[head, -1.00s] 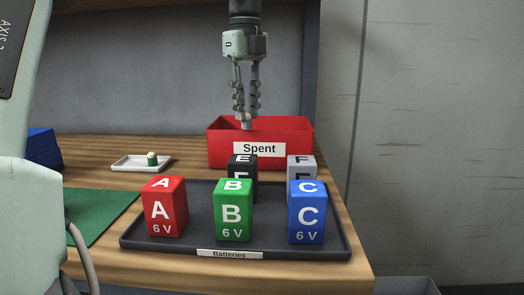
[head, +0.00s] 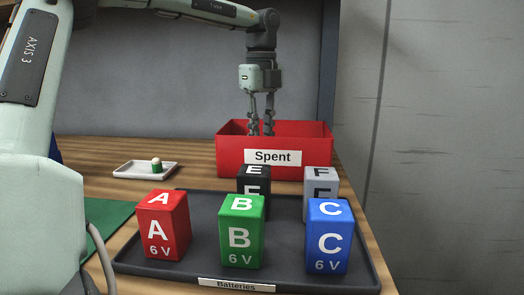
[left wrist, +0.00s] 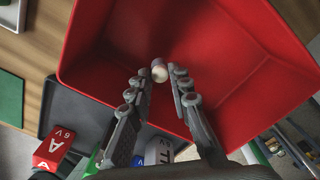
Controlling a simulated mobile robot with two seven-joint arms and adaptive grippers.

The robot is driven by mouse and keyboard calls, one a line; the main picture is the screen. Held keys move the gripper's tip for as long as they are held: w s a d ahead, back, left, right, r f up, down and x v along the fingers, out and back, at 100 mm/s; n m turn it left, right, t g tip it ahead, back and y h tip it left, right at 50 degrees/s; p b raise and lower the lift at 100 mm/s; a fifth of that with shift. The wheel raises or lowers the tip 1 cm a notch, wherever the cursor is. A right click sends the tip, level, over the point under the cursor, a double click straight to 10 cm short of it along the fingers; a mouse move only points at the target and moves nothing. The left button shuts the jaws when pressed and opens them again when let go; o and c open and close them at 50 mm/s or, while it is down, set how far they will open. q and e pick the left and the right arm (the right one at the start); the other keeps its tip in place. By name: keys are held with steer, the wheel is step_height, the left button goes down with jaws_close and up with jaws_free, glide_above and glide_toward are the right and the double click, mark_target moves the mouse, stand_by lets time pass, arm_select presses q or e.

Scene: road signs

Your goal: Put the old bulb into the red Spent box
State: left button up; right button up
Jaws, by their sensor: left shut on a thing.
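The red Spent box (head: 315,158) stands at the back right of the wooden table; its open inside fills much of the left wrist view (left wrist: 215,45). My left gripper (head: 261,128) points straight down into the box, its fingertips partly hidden behind the front wall. In the left wrist view my left gripper (left wrist: 161,78) is shut on a small pale bulb (left wrist: 159,70) at its fingertips, over the red inside. The bulb's height above the box floor is hard to tell. My right gripper is not in view.
A dark Batteries tray (head: 290,263) with several lettered blocks stands in front of the box. A small white dish (head: 128,171) with a green-based bulb (head: 157,166) lies to the left. A green mat (head: 105,218) lies at the front left, partly behind my arm.

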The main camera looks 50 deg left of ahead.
arm_select(q)
step_height(320, 180, down, 4)
steer(key=shift+r, duration=0.25)
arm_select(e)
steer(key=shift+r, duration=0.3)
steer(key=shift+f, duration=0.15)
arm_select(q)
steer(key=o, duration=0.8)
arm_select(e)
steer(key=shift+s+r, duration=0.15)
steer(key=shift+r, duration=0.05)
